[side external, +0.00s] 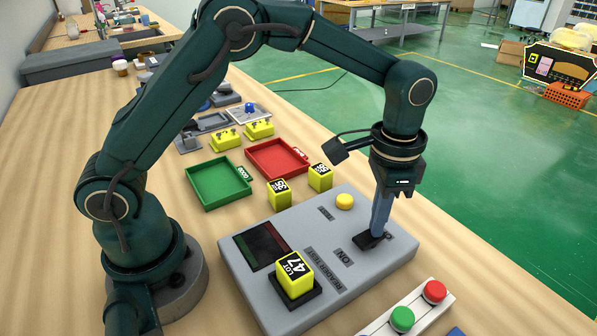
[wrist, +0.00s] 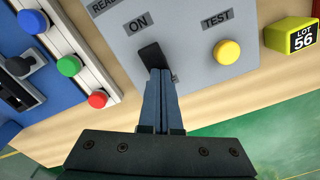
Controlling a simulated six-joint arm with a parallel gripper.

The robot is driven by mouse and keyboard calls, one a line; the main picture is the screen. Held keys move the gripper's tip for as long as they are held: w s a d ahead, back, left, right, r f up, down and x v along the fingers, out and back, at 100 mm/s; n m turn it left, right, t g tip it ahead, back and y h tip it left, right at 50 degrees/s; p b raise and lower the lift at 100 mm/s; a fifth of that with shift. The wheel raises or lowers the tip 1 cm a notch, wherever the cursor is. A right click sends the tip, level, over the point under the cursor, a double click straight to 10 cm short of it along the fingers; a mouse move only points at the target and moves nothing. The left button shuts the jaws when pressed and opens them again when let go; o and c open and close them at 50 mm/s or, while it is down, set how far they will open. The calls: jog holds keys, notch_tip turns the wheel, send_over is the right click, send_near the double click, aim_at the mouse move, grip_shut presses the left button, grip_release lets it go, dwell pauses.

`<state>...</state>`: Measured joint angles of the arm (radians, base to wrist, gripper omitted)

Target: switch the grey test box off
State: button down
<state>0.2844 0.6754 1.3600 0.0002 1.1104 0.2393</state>
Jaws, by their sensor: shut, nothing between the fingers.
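The grey test box (side external: 315,225) lies on the wooden table, and its top also shows in the wrist view (wrist: 190,25). Its black switch (wrist: 150,54) sits between the ON label (wrist: 138,22) and the box edge, and appears to lean toward ON. It also shows in the side view (side external: 364,241). My gripper (wrist: 158,74) is shut and empty, pointing down with its fingertips at the switch's edge-side end. I cannot tell whether they touch it. The fingers hide part of the switch and most of the marking beyond it.
A yellow TEST button (wrist: 227,52) and a yellow LOT 47 box (side external: 294,273) are on the test box. A panel with green (side external: 402,318) and red (side external: 434,291) buttons lies nearby. Green (side external: 218,183) and red (side external: 277,159) trays stand behind.

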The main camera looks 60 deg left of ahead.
jog(key=shift+r, duration=3.4)
jog(key=shift+w, duration=0.1)
jog(key=s+a+r+n+t, duration=0.25)
jog(key=s+a+r, duration=0.4)
jog(key=r, duration=0.35)
jog(key=s+a+f+n+t, duration=0.3)
jog(key=s+f, duration=0.4)
jog(key=s, duration=0.2)
jog(key=shift+s, duration=0.3)
jog(key=shift+n, duration=0.25)
